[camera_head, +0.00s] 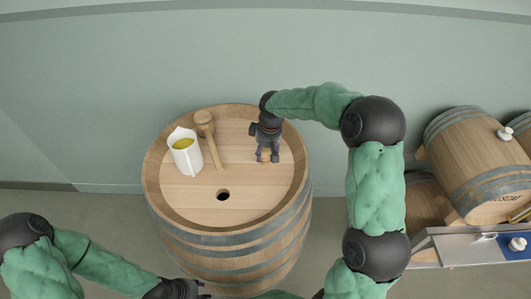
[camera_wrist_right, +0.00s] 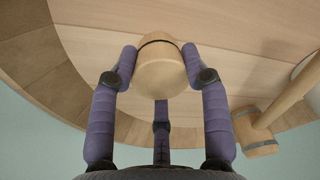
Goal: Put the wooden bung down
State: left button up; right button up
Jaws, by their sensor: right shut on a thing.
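The wooden bung (camera_wrist_right: 160,70) is a short round pale plug with a dark band. It sits between the fingertips of my right gripper (camera_wrist_right: 158,68), which is shut on it. In the head view my right gripper (camera_head: 267,152) points down at the right part of the upright barrel's head (camera_head: 185,203), and the bung (camera_head: 265,156) shows small beneath its fingers. I cannot tell whether the bung touches the wood. A dark round hole (camera_head: 222,195) is open near the front of the barrel head. My left gripper (camera_head: 178,289) is cut off at the bottom edge, its fingers unclear.
A white jug (camera_head: 185,155) with yellow liquid stands on the barrel head at the left. A wooden mallet (camera_head: 206,121) lies beside it, and shows in the wrist view (camera_wrist_right: 257,134). Barrels (camera_head: 480,160) lie on a rack at the right. The head's middle is clear.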

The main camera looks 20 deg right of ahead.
jog(key=shift+f, duration=0.1)
jog(key=o, duration=1.3)
notch_tip(320, 180, up, 12)
jog(key=s+p, duration=0.1)
jog(key=p, duration=0.2)
jog(key=shift+s+d, duration=0.15)
jog(key=shift+d, duration=0.15)
